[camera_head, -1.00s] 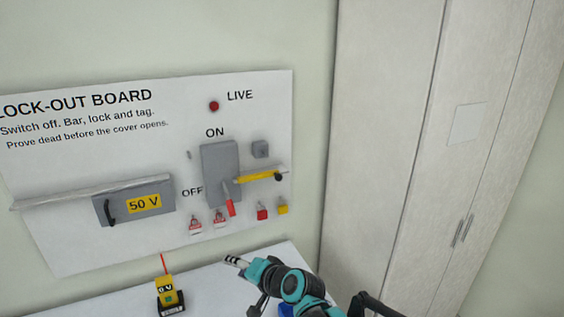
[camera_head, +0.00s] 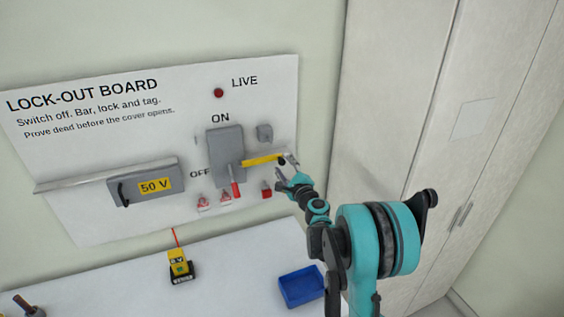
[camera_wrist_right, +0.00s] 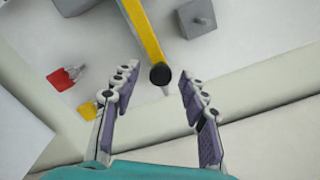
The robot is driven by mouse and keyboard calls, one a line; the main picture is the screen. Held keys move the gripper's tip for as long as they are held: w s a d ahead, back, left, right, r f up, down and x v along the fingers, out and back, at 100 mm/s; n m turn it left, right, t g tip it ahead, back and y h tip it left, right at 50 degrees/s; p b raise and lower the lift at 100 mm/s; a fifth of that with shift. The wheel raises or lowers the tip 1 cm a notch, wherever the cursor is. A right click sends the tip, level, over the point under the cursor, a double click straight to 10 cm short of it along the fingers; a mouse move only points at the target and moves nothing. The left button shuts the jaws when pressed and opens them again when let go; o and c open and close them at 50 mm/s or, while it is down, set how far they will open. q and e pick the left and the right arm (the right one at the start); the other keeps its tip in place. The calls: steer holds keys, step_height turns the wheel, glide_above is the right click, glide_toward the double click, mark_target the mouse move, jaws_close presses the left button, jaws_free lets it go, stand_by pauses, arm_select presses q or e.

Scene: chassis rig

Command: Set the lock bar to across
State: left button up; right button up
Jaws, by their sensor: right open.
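The yellow lock bar (camera_head: 262,160) lies nearly level. It runs right from the grey switch box (camera_head: 225,145) to a black knob (camera_head: 282,161). The red switch lever (camera_head: 235,187) points down by OFF. My right gripper (camera_head: 288,171) is at the bar's knob end. In the right wrist view, its fingers (camera_wrist_right: 158,80) are open, one on each side of the black knob (camera_wrist_right: 160,75), with gaps visible; the yellow bar (camera_wrist_right: 140,30) also shows there. Whether the knob is at fingertip depth is hard to tell. My left gripper is not in view.
Red padlock (camera_head: 266,189) and tags (camera_head: 225,194) hang below the switch; a yellow padlock (camera_wrist_right: 88,110) shows in the wrist view. A grey block (camera_head: 265,132) sits above the bar. The 50 V cover (camera_head: 150,183) is left. Tester (camera_head: 181,268) and blue tray (camera_head: 301,287) stand on the table.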

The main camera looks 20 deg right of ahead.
steer(key=shift+w, duration=1.15)
steer(key=shift+c, duration=0.3)
